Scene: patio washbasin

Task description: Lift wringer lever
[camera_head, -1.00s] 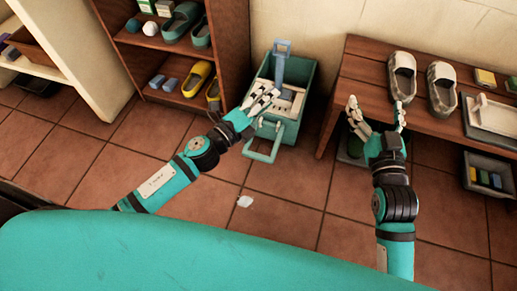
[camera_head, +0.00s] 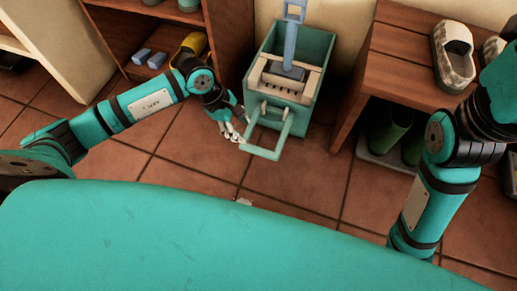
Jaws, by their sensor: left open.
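A teal loop handle (camera_head: 264,153) sticks out at the bucket's front. My left gripper (camera_head: 239,127) is open, with its fingers pointing down beside the left side of this loop. I cannot tell whether they touch it.
A wooden bench (camera_head: 384,62) with a checkered shoe (camera_head: 453,58) on top and dark green boots (camera_head: 391,134) beneath stands right of the bucket. A wooden shelf (camera_head: 110,40) with a yellow shoe (camera_head: 190,48) stands left. Tiled floor is open before the bucket.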

